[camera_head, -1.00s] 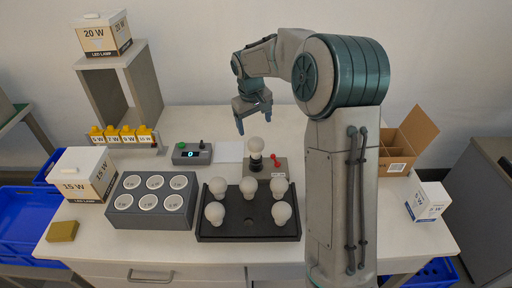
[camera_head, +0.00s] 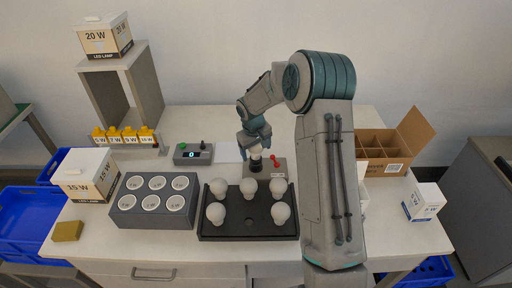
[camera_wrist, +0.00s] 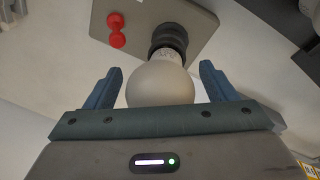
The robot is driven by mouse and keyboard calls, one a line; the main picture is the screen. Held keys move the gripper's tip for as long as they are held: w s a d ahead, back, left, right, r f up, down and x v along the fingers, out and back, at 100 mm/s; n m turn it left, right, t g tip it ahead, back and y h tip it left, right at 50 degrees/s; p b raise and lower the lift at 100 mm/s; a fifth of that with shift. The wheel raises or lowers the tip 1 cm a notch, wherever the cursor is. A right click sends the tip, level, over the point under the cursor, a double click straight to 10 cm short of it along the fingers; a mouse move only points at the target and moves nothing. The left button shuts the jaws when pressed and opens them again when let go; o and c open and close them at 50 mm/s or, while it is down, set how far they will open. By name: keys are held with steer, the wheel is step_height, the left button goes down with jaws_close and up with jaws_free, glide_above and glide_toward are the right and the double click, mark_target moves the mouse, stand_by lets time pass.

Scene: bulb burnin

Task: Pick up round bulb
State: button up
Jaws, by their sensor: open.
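A round white bulb (camera_wrist: 160,84) stands in a black socket (camera_wrist: 169,38) on a grey test base. In the head view the bulb (camera_head: 257,153) is partly hidden by my gripper (camera_head: 254,139). In the wrist view my gripper (camera_wrist: 158,85) is open, with one finger on each side of the bulb and visible gaps between them. Several more round white bulbs, such as the one in the middle of the back row (camera_head: 248,187), sit in a dark tray (camera_head: 250,231) in front of the base.
A red lever (camera_head: 275,161) sits on the base beside the socket. A grey block with several round holes (camera_head: 154,213) stands left of the tray, with a control box (camera_head: 193,154) behind. A divided cardboard box (camera_head: 394,168) and a small white box (camera_head: 423,202) are at the right.

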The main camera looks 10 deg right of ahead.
steer(key=shift+f, duration=0.15)
steer(key=c, duration=1.1)
